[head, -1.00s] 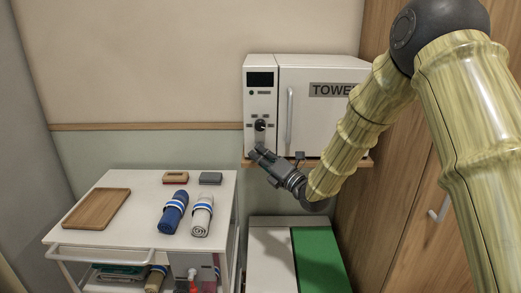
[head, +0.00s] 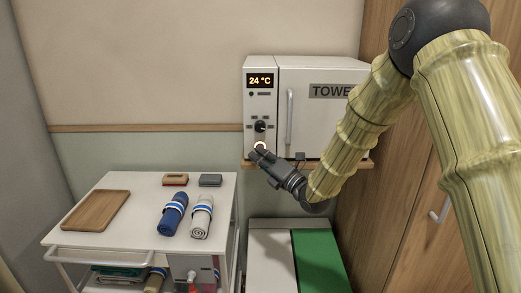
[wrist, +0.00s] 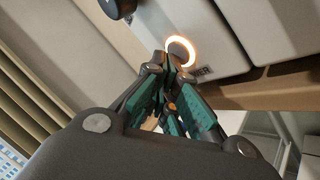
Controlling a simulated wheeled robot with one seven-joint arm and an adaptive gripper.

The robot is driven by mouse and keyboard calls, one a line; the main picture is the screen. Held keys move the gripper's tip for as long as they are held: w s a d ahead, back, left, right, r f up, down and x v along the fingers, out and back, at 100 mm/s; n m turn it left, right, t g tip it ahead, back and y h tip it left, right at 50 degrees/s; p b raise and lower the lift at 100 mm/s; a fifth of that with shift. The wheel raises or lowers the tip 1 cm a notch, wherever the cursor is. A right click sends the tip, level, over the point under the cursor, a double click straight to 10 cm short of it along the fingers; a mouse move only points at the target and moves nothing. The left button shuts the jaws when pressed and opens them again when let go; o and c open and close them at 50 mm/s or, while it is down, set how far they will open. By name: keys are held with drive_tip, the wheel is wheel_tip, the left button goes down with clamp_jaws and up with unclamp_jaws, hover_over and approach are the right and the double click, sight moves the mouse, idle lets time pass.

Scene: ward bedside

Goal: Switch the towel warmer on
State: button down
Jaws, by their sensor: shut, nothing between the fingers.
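The white towel warmer (head: 317,121) stands on a wooden shelf, its door shut. Its display (head: 260,81) is lit and reads 24 °C. A dark knob (head: 260,126) sits on its control panel. Below the knob, the round power button (head: 260,146) has a glowing ring; the ring also shows bright orange-white in the wrist view (wrist: 181,50). My gripper (head: 255,153) is shut and empty, its fingertips at the lower part of the panel by the button. In the wrist view my fingertips (wrist: 170,62) overlap the ring's lower left; I cannot tell whether they touch it.
A white trolley (head: 110,222) at left carries a wooden tray (head: 97,210), a blue rolled towel (head: 172,213), a white rolled towel (head: 201,216) and two small blocks. A white and green box top (head: 318,262) lies below the warmer. A wooden cabinet (head: 425,215) bounds the right.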

drive_tip(key=shift+s+b, duration=0.3)
drive_tip(key=shift+s, duration=0.15)
drive_tip(key=s+b, duration=0.2)
drive_tip(key=s, duration=0.4)
idle(0.5)
